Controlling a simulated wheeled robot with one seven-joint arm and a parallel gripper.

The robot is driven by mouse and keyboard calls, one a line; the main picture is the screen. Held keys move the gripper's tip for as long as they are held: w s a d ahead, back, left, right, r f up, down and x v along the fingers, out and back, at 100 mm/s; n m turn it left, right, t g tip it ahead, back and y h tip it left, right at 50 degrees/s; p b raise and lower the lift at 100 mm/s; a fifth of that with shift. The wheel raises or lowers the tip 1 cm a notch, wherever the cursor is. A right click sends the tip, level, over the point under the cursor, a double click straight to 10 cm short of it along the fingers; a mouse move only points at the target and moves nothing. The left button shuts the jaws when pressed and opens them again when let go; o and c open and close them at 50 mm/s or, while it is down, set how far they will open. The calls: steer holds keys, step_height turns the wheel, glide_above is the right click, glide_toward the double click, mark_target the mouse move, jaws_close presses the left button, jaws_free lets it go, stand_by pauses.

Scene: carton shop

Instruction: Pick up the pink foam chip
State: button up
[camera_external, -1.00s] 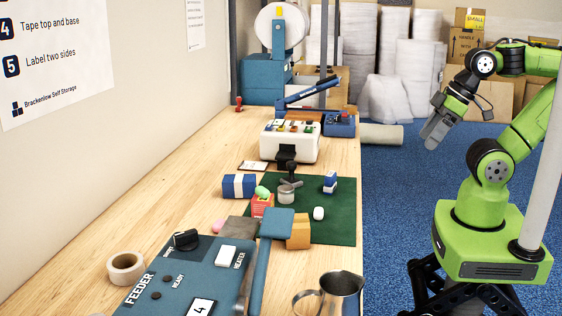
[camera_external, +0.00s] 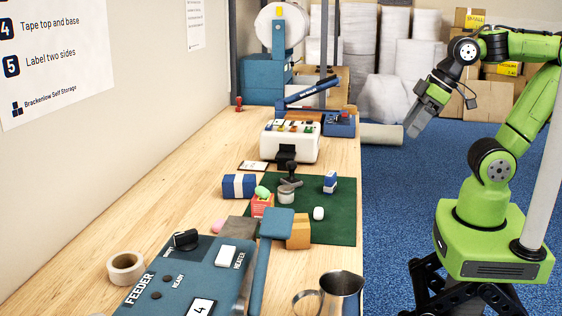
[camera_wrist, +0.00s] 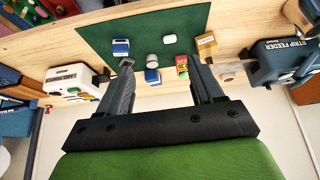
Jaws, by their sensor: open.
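The pink foam chip (camera_external: 219,226) lies on the wooden bench in the external view, left of a grey-brown block (camera_external: 240,229) and just behind the blue feeder panel. Only part of it shows. I cannot make it out with certainty in the wrist view. My gripper (camera_external: 412,131) is open and empty, over the blue floor to the right of the bench, well away from the chip. In the wrist view both fingers of my gripper (camera_wrist: 161,62) are spread, with the bench beyond them.
The green mat (camera_external: 340,223) holds an orange-brown box (camera_external: 299,231), a red box (camera_external: 262,205), a white jar (camera_external: 286,192) and small items. The blue feeder (camera_external: 190,275) and a metal jug (camera_external: 341,293) stand in front. A tape roll (camera_external: 126,267) lies left. Bare wood runs along the wall.

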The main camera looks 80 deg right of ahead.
steer(key=w+a+r, duration=0.2)
steer(key=w, duration=1.1)
steer(key=n+y+p, duration=0.1)
steer(key=n+p, duration=0.1)
glide_above(219, 222)
steer(key=s+d, duration=0.1)
steer(key=s, duration=0.3)
steer(key=shift+t, duration=0.3)
step_height(219, 222, down, 21)
steer(key=shift+w+r, duration=0.15)
steer(key=shift+r, duration=0.05)
steer(key=x, duration=0.5)
steer(key=shift+w+f, duration=0.25)
steer(key=shift+f, duration=0.1)
steer(key=shift+s+r, duration=0.1)
steer(key=c, duration=0.9)
steer(key=shift+c, duration=0.2)
